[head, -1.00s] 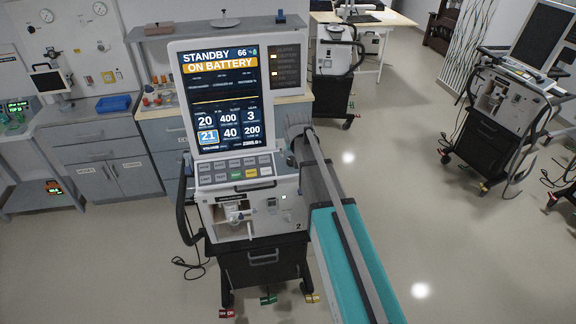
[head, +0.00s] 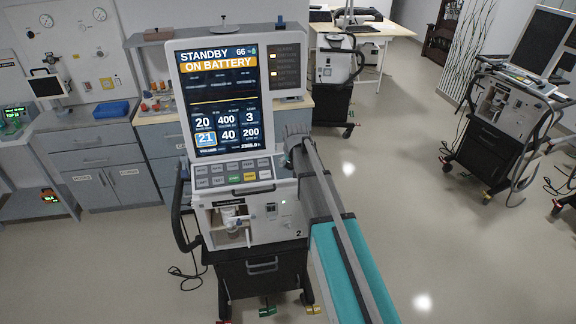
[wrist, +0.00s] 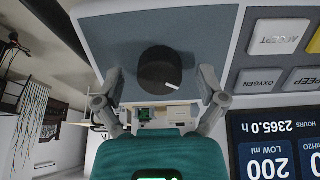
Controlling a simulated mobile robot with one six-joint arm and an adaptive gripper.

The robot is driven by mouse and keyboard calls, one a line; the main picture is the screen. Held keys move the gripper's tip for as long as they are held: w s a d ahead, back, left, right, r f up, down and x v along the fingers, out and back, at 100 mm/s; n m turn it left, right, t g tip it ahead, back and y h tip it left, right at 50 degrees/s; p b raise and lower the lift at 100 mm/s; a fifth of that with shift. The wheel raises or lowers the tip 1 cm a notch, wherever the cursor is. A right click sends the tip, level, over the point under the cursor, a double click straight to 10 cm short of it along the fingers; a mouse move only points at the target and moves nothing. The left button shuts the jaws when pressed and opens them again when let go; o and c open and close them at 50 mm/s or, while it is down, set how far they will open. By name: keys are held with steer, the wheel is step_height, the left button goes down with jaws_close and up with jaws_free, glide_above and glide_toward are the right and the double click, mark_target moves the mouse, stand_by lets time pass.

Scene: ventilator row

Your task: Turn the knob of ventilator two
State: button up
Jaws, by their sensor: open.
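Ventilator two (head: 265,226), marked "2", stands ahead in the head view. Its lit screen (head: 220,100) reads "STANDBY ON BATTERY", and the 21 field is highlighted. The wrist view shows the black round knob (wrist: 158,68) with a white pointer mark on a blue-grey panel. The mark points to the lower right there. My gripper (wrist: 160,84) is open, with one finger on each side of the knob and visible gaps between. In the head view my arm and gripper (head: 296,142) are at the panel's right edge and hide the knob.
Panel buttons (head: 236,173) lie left of the knob in the head view. A counter (head: 105,160) with drawers and small items stands behind. Other ventilators stand at the back (head: 334,75) and right (head: 497,110). The floor to the right is open.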

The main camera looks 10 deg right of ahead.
steer(key=c, duration=1.1)
steer(key=shift+a, duration=0.15)
steer(key=shift+c, duration=0.3)
steer(key=shift+m, duration=0.3)
steer(key=shift+m+y, duration=0.3)
steer(key=shift+m, duration=2.2)
steer(key=shift+d, duration=0.2)
